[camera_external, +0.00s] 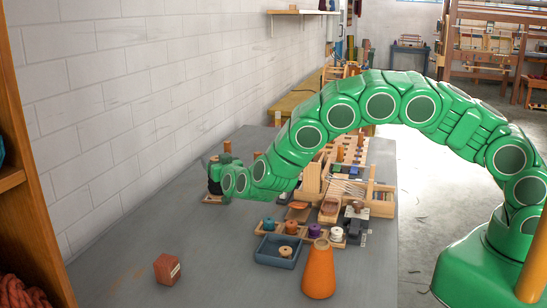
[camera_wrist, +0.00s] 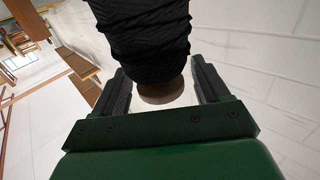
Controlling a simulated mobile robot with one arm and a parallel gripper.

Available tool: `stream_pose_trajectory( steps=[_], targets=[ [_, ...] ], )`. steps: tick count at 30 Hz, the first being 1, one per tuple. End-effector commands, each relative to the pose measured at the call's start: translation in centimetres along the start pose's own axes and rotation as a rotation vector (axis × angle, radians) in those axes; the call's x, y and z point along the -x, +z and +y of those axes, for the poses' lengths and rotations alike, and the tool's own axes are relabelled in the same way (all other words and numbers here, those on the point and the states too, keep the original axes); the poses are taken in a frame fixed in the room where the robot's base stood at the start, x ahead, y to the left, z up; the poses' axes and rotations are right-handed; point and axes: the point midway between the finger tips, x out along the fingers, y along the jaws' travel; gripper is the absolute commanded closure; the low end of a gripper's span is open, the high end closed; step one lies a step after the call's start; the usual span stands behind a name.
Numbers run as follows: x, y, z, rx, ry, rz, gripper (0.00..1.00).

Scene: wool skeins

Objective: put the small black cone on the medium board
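A black wound cone (camera_wrist: 145,40) fills the upper middle of the wrist view, with a round brown end (camera_wrist: 161,93) towards the camera. The two dark fingers of my gripper (camera_wrist: 160,80) flank it and appear closed on its sides; the exact contact is partly hidden. In the external view my gripper (camera_external: 225,180) is at the far left part of the table. A dark and green shape (camera_external: 215,176) is at its tip, above a small wooden board (camera_external: 212,199). I cannot tell whether the cone touches this board.
An orange cone (camera_external: 318,270) stands near the front, with a blue tray (camera_external: 277,252) beside it. A reddish block (camera_external: 167,268) lies at the front left. Small spools and wooden looms crowd the table right of my gripper. The front left tabletop (camera_external: 140,235) is mostly clear.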

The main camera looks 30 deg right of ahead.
Motion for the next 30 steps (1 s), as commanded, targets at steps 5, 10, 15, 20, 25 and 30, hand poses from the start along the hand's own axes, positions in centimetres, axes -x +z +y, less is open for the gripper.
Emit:
stream_pose_trajectory(
  steps=[5, 10, 15, 20, 25, 30],
  targets=[
    [0.0, 0.0, 0.0, 0.0, 0.0, 0.0, 0.26],
    [0.2, -0.3, 0.0, 0.001, -0.001, 0.0, 0.26],
    [2.2, -0.2, -0.1, 0.003, -0.002, -0.003, 0.26],
    [4.7, -0.3, -0.2, 0.002, -0.003, -0.001, 0.26],
    [7.2, -0.3, -0.1, 0.001, -0.002, 0.001, 0.26],
    [9.6, -0.2, 0.0, 0.003, -0.001, 0.0, 0.26]
  ],
)
